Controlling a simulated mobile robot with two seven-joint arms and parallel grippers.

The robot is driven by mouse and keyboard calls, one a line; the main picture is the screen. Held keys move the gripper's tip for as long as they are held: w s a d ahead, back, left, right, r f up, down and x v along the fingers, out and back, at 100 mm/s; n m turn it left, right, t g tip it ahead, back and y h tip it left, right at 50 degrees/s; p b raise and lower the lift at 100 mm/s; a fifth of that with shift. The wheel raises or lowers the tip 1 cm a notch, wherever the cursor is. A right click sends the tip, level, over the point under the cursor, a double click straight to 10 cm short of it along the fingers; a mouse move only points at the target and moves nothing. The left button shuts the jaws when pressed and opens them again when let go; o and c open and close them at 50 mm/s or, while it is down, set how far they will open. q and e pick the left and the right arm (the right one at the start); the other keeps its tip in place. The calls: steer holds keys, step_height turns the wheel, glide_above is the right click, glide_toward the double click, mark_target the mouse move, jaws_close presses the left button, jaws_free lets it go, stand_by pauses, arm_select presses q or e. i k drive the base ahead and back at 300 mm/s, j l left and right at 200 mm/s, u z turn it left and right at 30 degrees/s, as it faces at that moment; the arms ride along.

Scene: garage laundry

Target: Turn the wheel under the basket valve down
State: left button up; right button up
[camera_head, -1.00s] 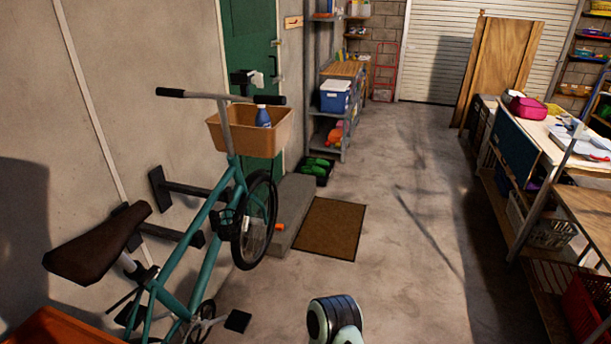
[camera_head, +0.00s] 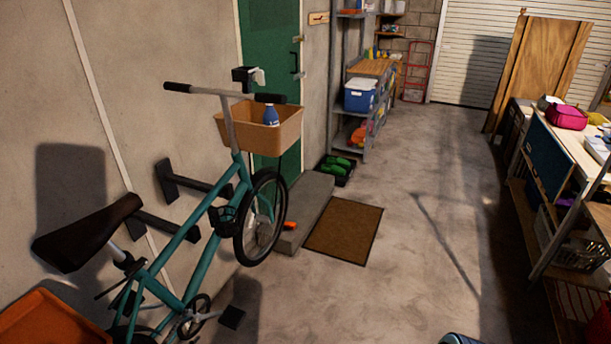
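A teal bicycle (camera_head: 207,242) hangs on dark brackets on the left wall. Its front wheel (camera_head: 262,217) is under a tan basket (camera_head: 283,132) at the handlebar. A blue bottle (camera_head: 271,116) stands in the basket. The wheel's tyre valve is too small to make out. Neither gripper shows in the head view. Only a small rounded bit of what seems to be my arm shows at the bottom edge.
A concrete step (camera_head: 307,210) lies behind the wheel, with a small orange object (camera_head: 290,227) near it. A brown doormat (camera_head: 344,230) lies on the floor. An orange box (camera_head: 48,320) is at the lower left. The middle floor is clear; a workbench (camera_head: 570,150) stands right.

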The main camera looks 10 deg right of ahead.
mark_target(242, 257)
steer(key=z, duration=0.45)
steer(key=i+z, duration=0.35)
steer(key=i, duration=3.95)
steer(key=i+u, duration=0.25)
steer(key=u, duration=0.15)
steer(key=i+l+u, duration=0.15)
steer(key=u, duration=0.2)
steer(key=i+l+u, duration=0.15)
steer(key=u, duration=0.25)
steer(key=i+l, duration=0.05)
steer(key=i, duration=0.05)
